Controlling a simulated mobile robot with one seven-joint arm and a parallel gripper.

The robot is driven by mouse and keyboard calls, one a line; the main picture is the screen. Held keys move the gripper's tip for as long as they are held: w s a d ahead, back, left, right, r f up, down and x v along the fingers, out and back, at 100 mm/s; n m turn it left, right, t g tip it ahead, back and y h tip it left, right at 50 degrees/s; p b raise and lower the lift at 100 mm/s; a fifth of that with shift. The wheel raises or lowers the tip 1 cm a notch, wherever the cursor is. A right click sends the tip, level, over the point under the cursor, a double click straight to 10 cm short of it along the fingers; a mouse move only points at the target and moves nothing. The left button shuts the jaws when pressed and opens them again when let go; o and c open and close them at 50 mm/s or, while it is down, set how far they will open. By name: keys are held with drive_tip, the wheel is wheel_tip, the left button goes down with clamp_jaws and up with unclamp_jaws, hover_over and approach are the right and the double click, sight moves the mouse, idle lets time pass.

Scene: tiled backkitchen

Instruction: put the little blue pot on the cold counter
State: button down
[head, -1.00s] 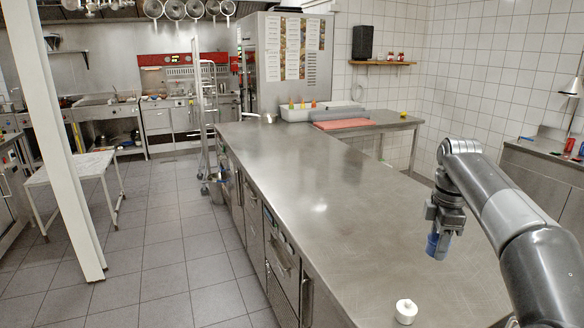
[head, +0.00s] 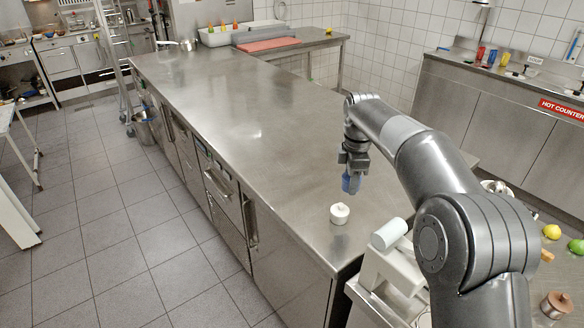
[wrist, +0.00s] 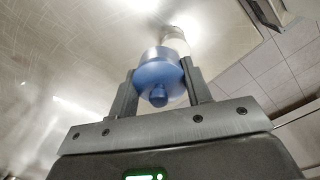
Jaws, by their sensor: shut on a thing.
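The little blue pot (head: 352,183) is in my gripper (head: 353,172), above the near right part of the long steel counter (head: 250,140). In the wrist view the blue pot (wrist: 158,72) sits between both fingers (wrist: 160,92), its round knob towards the camera. My gripper is shut on it. A gap between pot and counter is hard to judge. A small white lidded pot (head: 340,213) stands on the counter, a little nearer the camera. No sign naming the cold counter is readable.
A counter at right bears a red "HOT COUNTER" sign (head: 562,109) and coloured cups (head: 486,55). A red board (head: 268,45) lies at the far end. A lemon (head: 552,231) and a lime (head: 577,247) are at lower right. The long counter's middle is clear.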

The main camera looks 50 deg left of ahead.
hover_over(313, 205)
wheel_tip(313, 205, down, 6)
drive_tip(key=shift+f, duration=2.05)
drive_tip(key=shift+f, duration=0.1)
drive_tip(key=c, duration=0.7)
unclamp_jaws()
drive_tip(key=shift+f, duration=0.1)
drive_tip(key=r, duration=1.2)
drive_tip(key=shift+s+d+r, duration=0.15)
drive_tip(key=shift+d+r, duration=0.05)
